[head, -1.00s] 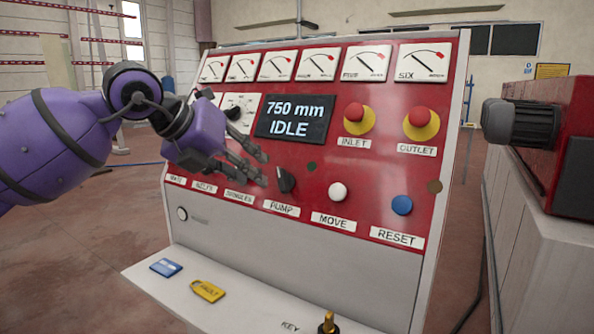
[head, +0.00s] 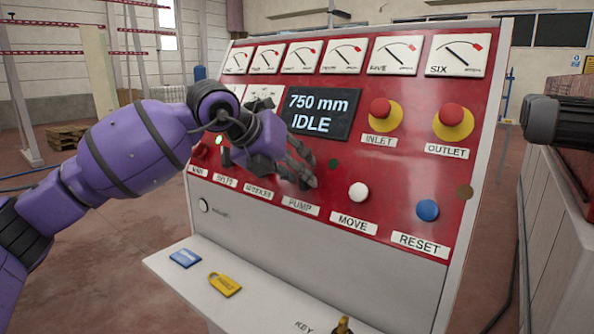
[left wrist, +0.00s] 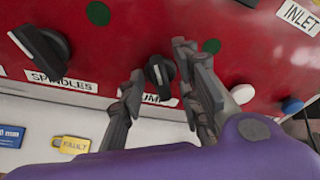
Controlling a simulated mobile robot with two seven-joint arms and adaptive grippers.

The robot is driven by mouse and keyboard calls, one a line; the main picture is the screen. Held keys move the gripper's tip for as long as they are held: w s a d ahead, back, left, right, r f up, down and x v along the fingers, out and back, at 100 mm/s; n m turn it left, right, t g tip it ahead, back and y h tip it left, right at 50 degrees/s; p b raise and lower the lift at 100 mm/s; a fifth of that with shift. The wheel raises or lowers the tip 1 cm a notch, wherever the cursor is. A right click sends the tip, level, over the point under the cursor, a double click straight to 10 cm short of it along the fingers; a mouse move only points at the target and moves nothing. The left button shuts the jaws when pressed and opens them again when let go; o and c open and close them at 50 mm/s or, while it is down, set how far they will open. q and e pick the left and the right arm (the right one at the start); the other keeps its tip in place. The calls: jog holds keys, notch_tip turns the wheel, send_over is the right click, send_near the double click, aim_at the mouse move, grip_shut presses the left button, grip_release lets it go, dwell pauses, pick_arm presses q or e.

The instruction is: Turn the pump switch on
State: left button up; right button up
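The pump switch (left wrist: 158,71) is a black rotary knob with a pale mark, on the red panel above the partly covered PUMP label. In the left wrist view it shows between the two fingers of my left gripper (left wrist: 158,68). The fingers are apart, one on each side of the knob; I cannot tell whether either touches it. In the head view my left gripper (head: 303,168) is in front of the panel over the PUMP label (head: 300,206), and its fingers hide the knob. My right gripper is not in view.
The black spindles knob (left wrist: 40,50) is left of the pump switch. The white MOVE button (head: 358,192) and blue RESET button (head: 428,210) are to the right. The display (head: 319,113) reads "750 mm IDLE".

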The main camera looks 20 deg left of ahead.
pick_arm(q)
grip_shut()
jog(key=shift+r+m, duration=0.1)
jog(key=shift+m, duration=0.2)
jog(key=shift+d+m+p, duration=0.15)
jog(key=shift+m+p, duration=0.15)
jog(key=shift+m, duration=0.3)
jog(key=m+y, duration=0.1)
jog(key=m, duration=0.2)
jog(key=shift+s+d+r+p, duration=0.1)
jog(key=shift+d+p, duration=0.05)
jog(key=shift+p, duration=0.25)
jog(key=m+y, duration=0.1)
jog(key=m, duration=0.2)
jog(key=shift+d, duration=0.15)
jog(key=shift+s+f+m+t+y, duration=0.1)
jog(key=shift+m+t+y, duration=0.1)
jog(key=shift+m, duration=0.45)
jog(key=shift+f+m+t+y, duration=0.1)
jog(key=shift+m+t, duration=0.1)
jog(key=shift+m, duration=0.75)
